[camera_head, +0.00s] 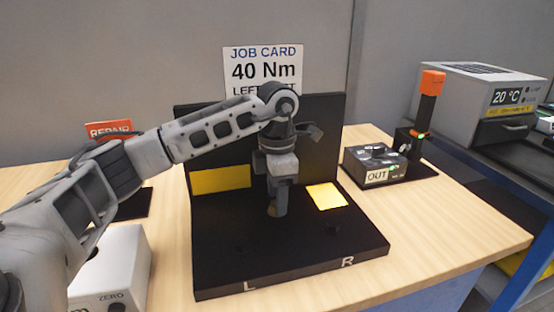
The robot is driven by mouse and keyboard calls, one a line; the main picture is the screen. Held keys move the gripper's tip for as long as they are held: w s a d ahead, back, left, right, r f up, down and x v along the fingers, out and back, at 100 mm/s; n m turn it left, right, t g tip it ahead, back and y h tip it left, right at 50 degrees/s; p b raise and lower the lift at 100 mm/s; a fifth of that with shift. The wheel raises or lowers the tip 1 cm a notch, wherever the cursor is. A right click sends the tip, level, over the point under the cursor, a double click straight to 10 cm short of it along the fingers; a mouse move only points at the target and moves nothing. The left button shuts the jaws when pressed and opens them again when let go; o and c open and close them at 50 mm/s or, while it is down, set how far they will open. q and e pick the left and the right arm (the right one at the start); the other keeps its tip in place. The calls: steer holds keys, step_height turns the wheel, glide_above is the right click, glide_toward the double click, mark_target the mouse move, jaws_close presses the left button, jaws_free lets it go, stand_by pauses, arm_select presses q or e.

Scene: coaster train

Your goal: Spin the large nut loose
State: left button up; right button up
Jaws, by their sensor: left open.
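My left gripper (278,207) points straight down over the black fixture (235,265), with its fingers open just above or around a small brass-coloured piece (271,211). That piece may be the large nut; the fingers hide most of it, and I cannot tell whether they touch it. A small dark stud or nut (333,229) stands on the fixture base to the right, on the side marked R. The brass piece is nearer the side marked L. My right gripper is not in view.
A job card (262,70) reading 40 Nm stands behind the fixture's back panel. Yellow patches (220,180) (326,196) flank the gripper. An OUT box (376,164) and an orange-topped post (432,84) stand right. A white ZERO box (115,265) is front left. Bare wood lies front right.

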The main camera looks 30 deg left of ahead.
arm_select(q)
step_height(320, 180, up, 14)
steer(key=p, duration=0.1)
steer(key=shift+r+p, duration=0.25)
steer(key=shift+p, duration=0.05)
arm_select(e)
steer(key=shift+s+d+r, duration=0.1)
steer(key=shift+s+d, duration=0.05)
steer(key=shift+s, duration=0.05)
